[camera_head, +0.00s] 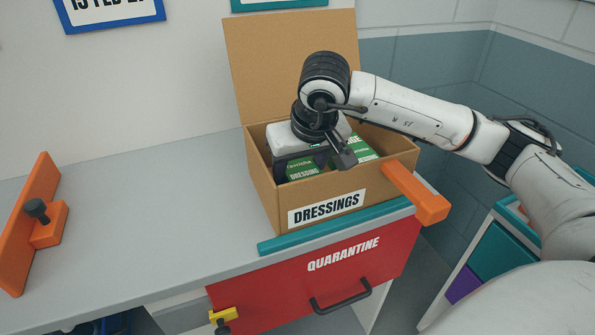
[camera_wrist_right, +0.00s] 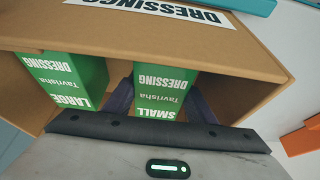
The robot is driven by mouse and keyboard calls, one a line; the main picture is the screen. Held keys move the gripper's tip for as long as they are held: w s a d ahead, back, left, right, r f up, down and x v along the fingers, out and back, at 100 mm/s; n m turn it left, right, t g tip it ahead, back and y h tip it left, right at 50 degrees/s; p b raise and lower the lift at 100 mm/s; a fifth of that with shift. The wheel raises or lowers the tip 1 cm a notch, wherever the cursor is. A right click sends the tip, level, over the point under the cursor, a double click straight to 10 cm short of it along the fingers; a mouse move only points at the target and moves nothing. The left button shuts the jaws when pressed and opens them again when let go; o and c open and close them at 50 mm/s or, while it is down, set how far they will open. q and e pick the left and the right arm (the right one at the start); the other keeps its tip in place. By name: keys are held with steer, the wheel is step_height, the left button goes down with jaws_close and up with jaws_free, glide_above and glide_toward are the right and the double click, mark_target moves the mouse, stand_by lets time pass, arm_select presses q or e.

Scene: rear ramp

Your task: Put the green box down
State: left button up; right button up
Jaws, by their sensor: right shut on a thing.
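My right gripper (camera_head: 318,160) is down inside the open cardboard box (camera_head: 380,188) labelled DRESSINGS. In the right wrist view its dark fingers (camera_wrist_right: 160,108) stand on both sides of a green box (camera_wrist_right: 164,84) marked SMALL, shut on it. This box also shows in the head view (camera_head: 303,172), partly covered by the gripper. A second green box (camera_wrist_right: 66,78), marked LARGE, stands beside it with a gap between. It shows in the head view too (camera_head: 362,152). The bottoms of both green boxes are hidden. My left gripper is not in view.
The cardboard box's lid (camera_head: 275,60) stands open at the back. An orange block (camera_head: 415,190) sticks out at its right front, and a teal strip (camera_head: 335,226) runs before it. A red QUARANTINE drawer (camera_head: 290,285) is below.

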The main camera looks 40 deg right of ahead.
steer(key=shift+f+b, duration=0.2)
steer(key=shift+b, duration=0.1)
steer(key=o, duration=1.3)
steer(key=shift+r, duration=0.1)
steer(key=shift+r+p, duration=0.25)
steer(key=shift+p, duration=0.15)
steer(key=v, duration=1.1)
steer(key=shift+s+a+r, duration=0.1)
steer(key=shift+s+r, duration=0.2)
